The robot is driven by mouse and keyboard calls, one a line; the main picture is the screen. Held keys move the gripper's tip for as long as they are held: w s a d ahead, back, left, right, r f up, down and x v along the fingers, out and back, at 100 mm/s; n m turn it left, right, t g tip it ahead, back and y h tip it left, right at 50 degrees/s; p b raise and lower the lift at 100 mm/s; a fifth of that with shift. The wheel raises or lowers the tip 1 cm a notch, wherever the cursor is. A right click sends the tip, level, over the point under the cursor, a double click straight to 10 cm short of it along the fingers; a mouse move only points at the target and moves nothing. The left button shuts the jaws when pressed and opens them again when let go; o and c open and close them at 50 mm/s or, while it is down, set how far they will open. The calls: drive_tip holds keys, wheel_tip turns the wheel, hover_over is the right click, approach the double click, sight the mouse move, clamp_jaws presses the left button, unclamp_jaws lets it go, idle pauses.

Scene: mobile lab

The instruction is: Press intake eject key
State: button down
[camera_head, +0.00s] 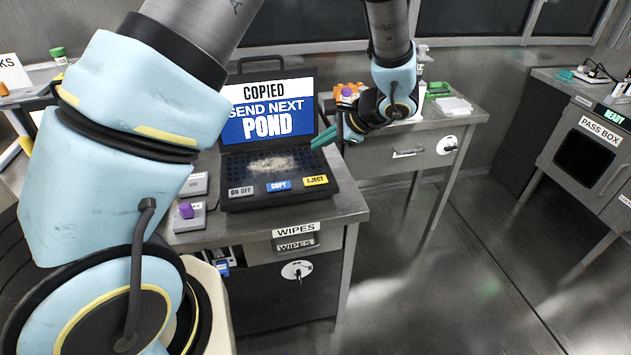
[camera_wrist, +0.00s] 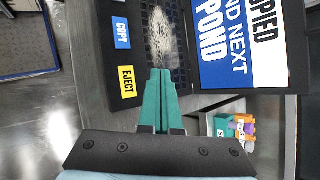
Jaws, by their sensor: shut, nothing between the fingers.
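The eject key is a yellow key marked EJECT (camera_head: 316,181) at the front right of a black laptop-like device (camera_head: 237,203) on a metal bench. It also shows in the wrist view (camera_wrist: 127,82), left of my fingertips. My gripper (camera_head: 325,138) has green fingers and is shut and empty. In the wrist view its fingertips (camera_wrist: 161,74) are together over the device's dark keyboard area, apart from the yellow key. A blue COPY key (camera_head: 278,185) and a grey ON OFF key (camera_head: 241,191) sit left of it. The screen (camera_head: 265,112) reads COPIED, SEND NEXT POND.
A grey block with a purple knob (camera_head: 186,211) stands left of the device. A drawer marked WIPES (camera_head: 296,241) is below. A second bench (camera_head: 440,127) with bottles and a green tray stands behind right. A pass box (camera_head: 590,150) is far right. The floor between is clear.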

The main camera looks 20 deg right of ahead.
sight(320, 181)
wheel_tip(320, 181, down, 8)
drive_tip(key=b, duration=0.5)
idle(1.8)
drive_tip(key=shift+f+b, duration=0.35)
drive_tip(key=shift+b, duration=0.25)
drive_tip(key=shift+f+b, duration=0.4)
idle(0.4)
drive_tip(key=shift+r, duration=0.1)
drive_tip(key=shift+r+p, duration=0.5)
drive_tip(key=shift+r, duration=0.25)
drive_tip(key=shift+r+p, duration=1.6)
drive_tip(key=shift+r, duration=0.95)
